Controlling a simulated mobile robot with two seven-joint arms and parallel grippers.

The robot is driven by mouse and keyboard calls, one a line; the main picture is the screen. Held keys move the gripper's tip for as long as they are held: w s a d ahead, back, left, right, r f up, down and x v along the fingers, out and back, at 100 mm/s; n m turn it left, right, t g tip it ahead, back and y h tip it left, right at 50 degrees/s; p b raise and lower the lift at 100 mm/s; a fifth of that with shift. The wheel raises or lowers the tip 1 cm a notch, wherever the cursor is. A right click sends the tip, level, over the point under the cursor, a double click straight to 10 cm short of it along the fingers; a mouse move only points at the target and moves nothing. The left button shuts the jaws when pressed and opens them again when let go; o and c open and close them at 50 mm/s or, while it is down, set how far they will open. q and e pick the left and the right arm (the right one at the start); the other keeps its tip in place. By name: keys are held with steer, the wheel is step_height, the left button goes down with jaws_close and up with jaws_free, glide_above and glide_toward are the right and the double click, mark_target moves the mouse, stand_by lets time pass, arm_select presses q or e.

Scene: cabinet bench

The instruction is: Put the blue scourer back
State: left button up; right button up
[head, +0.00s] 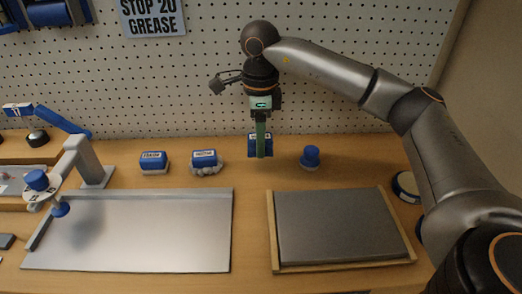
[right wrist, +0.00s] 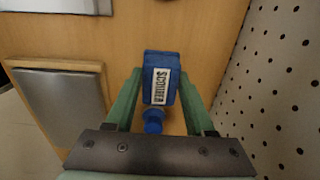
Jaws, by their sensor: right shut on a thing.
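The blue scourer (head: 253,147) is a blue block with a white label, held in the air in front of the pegboard, above the back of the bench. In the right wrist view the scourer (right wrist: 160,82) shows its label reading SCOURER, between the two green fingers. My right gripper (head: 261,142) points down and is shut on it; its fingers also show in the wrist view (right wrist: 158,98). The scourer's underside is hidden. My left gripper is not in view.
Two blue labelled blocks (head: 153,162) (head: 206,161) stand at the bench's back. A blue knob (head: 311,156) stands right of the held scourer. A metal tray (head: 130,245) and a grey wood-edged board (head: 340,225) lie in front. A blue-and-grey jointed stand (head: 85,160) is at left.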

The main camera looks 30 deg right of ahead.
steer(key=shift+w+d+f, duration=0.1)
steer(key=shift+d+f, duration=0.05)
steer(key=shift+f, duration=0.1)
steer(key=shift+w+d+f, duration=0.15)
steer(key=shift+f, duration=1.65)
steer(key=shift+b, duration=0.3)
steer(key=o, duration=1.3)
steer(key=shift+f, duration=0.1)
step_height(320, 180, up, 12)
steer(key=shift+r+p, duration=0.15)
steer(key=shift+p, duration=0.7)
